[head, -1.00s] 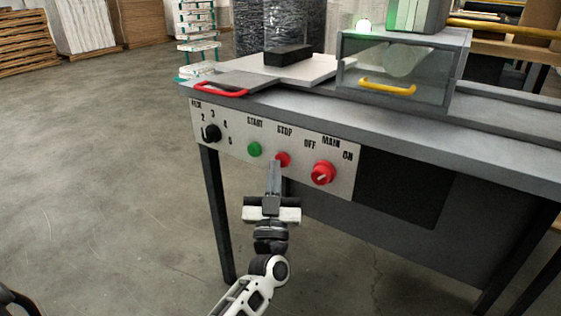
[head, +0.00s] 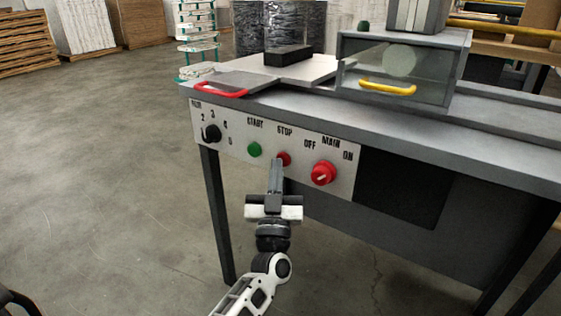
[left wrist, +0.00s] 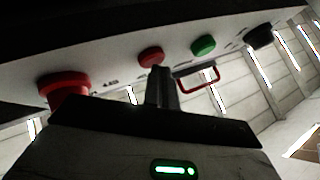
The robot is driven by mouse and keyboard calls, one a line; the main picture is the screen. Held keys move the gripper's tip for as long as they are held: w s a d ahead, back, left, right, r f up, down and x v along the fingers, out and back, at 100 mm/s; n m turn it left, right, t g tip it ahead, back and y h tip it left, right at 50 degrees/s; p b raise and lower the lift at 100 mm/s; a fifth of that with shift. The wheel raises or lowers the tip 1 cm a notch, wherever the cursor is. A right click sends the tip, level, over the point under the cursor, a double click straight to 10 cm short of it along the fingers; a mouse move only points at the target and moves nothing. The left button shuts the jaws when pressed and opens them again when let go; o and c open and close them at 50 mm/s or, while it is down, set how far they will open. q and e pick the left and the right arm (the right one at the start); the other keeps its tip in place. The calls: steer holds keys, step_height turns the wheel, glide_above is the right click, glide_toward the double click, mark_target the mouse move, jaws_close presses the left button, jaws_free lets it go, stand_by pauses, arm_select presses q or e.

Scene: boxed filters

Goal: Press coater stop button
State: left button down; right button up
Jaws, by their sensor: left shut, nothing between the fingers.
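The coater's red stop button (head: 284,159) sits under the "STOP" label on the white control panel (head: 335,192). It also shows in the left wrist view (left wrist: 151,56). My left gripper (head: 276,163) is shut and empty. Its fingertips are at the lower left edge of the stop button and hide part of it. In the left wrist view the shut fingers (left wrist: 160,85) end close to the stop button; I cannot tell whether they touch it. My right gripper is in neither view.
The green start button (head: 255,149) is left of the stop button, the red main switch (head: 323,173) right, and a black knob (head: 211,132) far left. A red handle (head: 221,90) juts at the table edge. The signal lamp (head: 364,26) is dark.

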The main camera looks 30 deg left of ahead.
arm_select(q)
steer(key=shift+s+p, duration=0.6)
steer(key=shift+s, duration=0.25)
steer(key=s+p, duration=0.1)
steer(key=s, duration=0.2)
steer(key=s+p, duration=0.1)
steer(key=s, duration=0.1)
steer(key=shift+a+p, duration=0.25)
steer(key=shift+p, duration=0.1)
stand_by(0.4)
